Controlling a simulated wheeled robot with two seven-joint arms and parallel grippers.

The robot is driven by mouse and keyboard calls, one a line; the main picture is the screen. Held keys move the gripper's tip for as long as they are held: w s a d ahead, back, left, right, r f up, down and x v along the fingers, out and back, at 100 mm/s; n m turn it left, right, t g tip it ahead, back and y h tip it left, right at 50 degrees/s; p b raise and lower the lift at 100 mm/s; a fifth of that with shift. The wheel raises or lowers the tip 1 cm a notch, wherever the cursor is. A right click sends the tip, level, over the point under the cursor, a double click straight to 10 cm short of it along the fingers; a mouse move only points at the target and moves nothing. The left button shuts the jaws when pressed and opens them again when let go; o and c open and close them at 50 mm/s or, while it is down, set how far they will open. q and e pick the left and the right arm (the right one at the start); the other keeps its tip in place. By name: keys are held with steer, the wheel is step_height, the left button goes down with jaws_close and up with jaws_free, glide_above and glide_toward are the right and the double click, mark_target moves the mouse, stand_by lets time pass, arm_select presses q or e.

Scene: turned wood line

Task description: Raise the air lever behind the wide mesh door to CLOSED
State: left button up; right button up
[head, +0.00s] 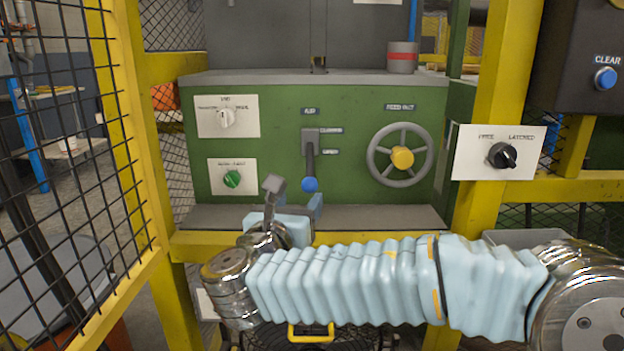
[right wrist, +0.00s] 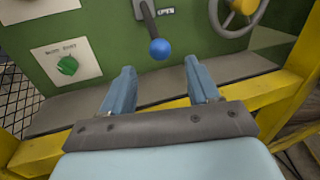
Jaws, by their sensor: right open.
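The air lever (head: 310,165) is a dark handle with a blue knob at its lower end, on the green machine panel (head: 275,140). It hangs down, with its knob below the OPEN label; the CLOSED label sits higher. In the right wrist view the blue knob (right wrist: 159,49) shows ahead of and between the fingers. My right gripper (head: 298,205) is open and empty, just below and in front of the knob, with its blue fingers apart (right wrist: 158,88). The wide mesh door (head: 75,170) stands swung open at the left. My left gripper is not in view.
A handwheel (head: 400,155) is right of the lever. Selector knobs (head: 232,179) are on white plates at the left. A yellow post (head: 490,130) with a selector plate bounds the opening at the right. A yellow rail (head: 205,240) runs below the panel's grey ledge.

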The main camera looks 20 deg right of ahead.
mark_target(312, 182)
steer(key=x, duration=1)
steer(key=shift+w+d, duration=0.15)
jaws_close()
